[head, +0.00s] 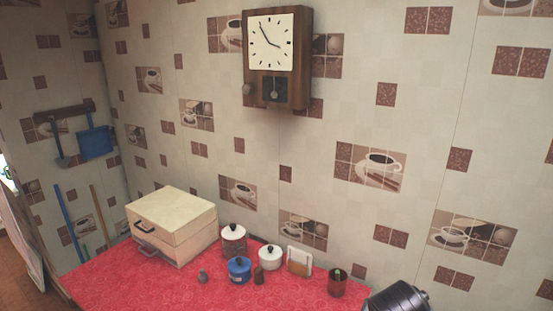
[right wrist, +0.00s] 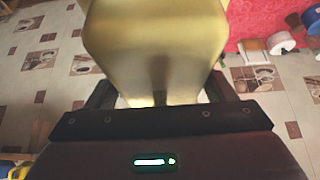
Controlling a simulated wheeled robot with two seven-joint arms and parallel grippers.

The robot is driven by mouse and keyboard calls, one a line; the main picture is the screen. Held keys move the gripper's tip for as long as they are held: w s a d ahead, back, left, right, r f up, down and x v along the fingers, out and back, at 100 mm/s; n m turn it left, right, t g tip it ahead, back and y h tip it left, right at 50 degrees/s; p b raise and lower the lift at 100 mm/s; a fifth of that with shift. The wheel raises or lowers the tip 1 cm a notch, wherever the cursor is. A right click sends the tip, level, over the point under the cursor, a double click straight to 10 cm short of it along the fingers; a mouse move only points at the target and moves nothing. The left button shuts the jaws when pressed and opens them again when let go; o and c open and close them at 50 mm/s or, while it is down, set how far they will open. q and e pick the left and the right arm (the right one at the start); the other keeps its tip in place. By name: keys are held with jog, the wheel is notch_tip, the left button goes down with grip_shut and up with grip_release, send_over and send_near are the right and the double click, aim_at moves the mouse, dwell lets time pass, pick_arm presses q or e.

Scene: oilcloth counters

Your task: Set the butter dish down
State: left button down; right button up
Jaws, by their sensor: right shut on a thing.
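My right gripper (right wrist: 161,84) shows in the right wrist view, its two dark fingers on either side of a smooth, pale yellow-gold thing, which I take to be the butter dish (right wrist: 155,35). The gripper is shut on it. The dish fills the upper middle of that view and its far end is cut off by the top edge. The head view does not show the dish or the right gripper's fingers. My left gripper is in neither view.
The counter with red oilcloth (head: 130,283) carries a cream bread box (head: 190,240), a white-and-brown pot (head: 233,243), a blue pot (head: 239,272), a white pot (head: 270,258), a napkin holder (head: 299,262) and a dark red jar (head: 337,285). Its front left has bare cloth.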

jog(key=shift+n+y, duration=0.3)
jog(key=shift+n, duration=0.3)
jog(key=s+a, duration=0.1)
jog(key=s+a+r, duration=0.1)
jog(key=s+a, duration=0.1)
jog(key=a, duration=0.1)
jog(key=shift+r, duration=0.3)
jog(key=shift+f+b, duration=0.75)
jog(key=shift+f, duration=0.05)
notch_tip(320, 180, down, 4)
jog(key=b, duration=0.4)
jog(key=shift+w+d+f, duration=0.1)
jog(key=shift+w+f, duration=0.05)
jog(key=shift+f, duration=0.1)
